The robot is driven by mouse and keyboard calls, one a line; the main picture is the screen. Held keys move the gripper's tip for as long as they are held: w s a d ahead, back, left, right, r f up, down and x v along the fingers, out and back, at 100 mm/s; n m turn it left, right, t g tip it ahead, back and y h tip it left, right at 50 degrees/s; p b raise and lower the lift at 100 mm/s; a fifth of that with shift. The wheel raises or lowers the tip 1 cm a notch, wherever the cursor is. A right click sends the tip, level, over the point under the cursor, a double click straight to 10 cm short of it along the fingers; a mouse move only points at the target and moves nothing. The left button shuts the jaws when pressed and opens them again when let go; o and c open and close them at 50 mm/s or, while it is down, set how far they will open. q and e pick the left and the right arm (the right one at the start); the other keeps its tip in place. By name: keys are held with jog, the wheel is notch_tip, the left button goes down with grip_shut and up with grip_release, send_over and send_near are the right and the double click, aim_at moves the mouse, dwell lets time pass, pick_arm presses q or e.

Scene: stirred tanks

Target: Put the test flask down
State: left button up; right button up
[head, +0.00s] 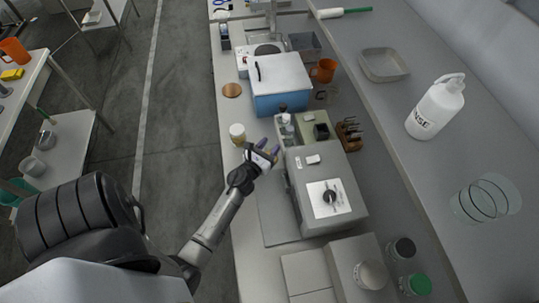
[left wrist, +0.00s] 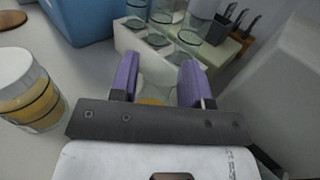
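My left gripper (head: 268,150) is at the left edge of the long bench, beside the grey instrument. In the left wrist view its two purple fingers (left wrist: 157,82) stand apart with clear glass between them. This glass looks like the test flask (left wrist: 152,101), with a little amber liquid low in it. The fingers appear closed on its sides; its base is hidden behind the gripper body. A pale rack (head: 287,131) with round openings and glassware lies just beyond the fingers, and it also shows in the left wrist view (left wrist: 126,38). My right gripper is not in view.
A white-lidded jar (head: 237,133) with amber contents stands left of my gripper. The grey instrument (head: 335,225) is close on the right. A blue box (head: 280,98) and a cork-coloured disc (head: 232,90) are farther back. Bare bench lies around the jar.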

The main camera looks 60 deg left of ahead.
pick_arm(q)
grip_shut()
dwell(0.3)
